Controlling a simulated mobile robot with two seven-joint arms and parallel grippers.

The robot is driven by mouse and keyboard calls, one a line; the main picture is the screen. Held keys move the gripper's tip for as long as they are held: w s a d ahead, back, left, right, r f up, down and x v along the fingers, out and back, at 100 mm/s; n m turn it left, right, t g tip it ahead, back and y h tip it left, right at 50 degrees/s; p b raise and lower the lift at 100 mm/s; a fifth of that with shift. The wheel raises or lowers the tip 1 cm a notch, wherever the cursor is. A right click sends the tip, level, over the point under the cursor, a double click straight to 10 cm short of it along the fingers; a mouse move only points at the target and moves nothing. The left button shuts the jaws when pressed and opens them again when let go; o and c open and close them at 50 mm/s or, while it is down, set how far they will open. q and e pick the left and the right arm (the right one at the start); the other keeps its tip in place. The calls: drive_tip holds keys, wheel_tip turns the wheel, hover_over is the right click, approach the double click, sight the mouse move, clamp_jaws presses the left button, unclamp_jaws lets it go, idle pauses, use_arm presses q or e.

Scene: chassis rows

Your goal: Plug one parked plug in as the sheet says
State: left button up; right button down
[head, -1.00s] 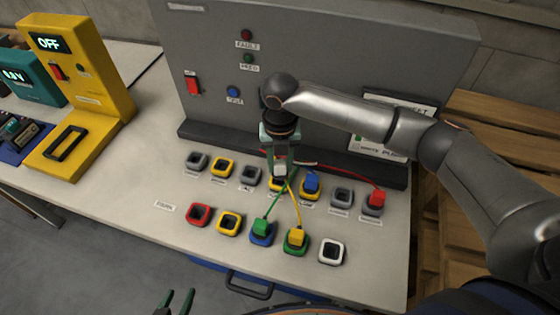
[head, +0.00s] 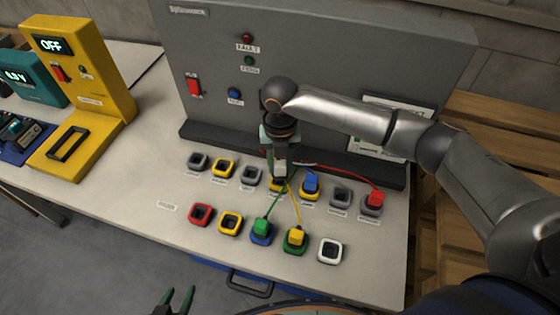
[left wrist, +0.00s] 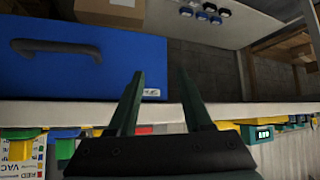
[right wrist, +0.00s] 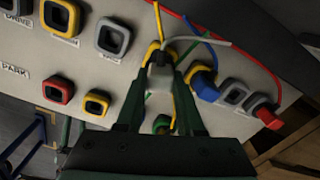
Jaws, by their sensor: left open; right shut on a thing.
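My right gripper (head: 280,165) is shut on a pale grey plug, which also shows in the right wrist view (right wrist: 159,103). The plug is at a yellow-rimmed socket (right wrist: 158,50) in the back row; I cannot tell whether it is seated. A blue plug (head: 311,182) and a red plug (head: 375,197) sit in back-row sockets to the right. In the front row, a green plug (head: 261,226) sits in a blue socket and a yellow plug (head: 296,237) in a green one. The sheet (head: 398,105) is partly hidden by my right arm. My left gripper (head: 178,296) is open and empty.
Empty front-row sockets are red (head: 201,214), yellow (head: 230,223) and white (head: 330,251). Cables cross near the right gripper. The grey panel (head: 330,65) rises behind, with a red switch (head: 194,87). A yellow unit reading OFF (head: 75,75) stands at left.

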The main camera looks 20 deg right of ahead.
drive_tip(key=shift+f+b, duration=0.55)
drive_tip(key=shift+f, duration=0.8)
drive_tip(key=shift+c, duration=2.3)
unclamp_jaws()
wheel_tip(320, 180, up, 13)
drive_tip(key=shift+f, duration=0.2)
drive_tip(key=shift+s, duration=0.1)
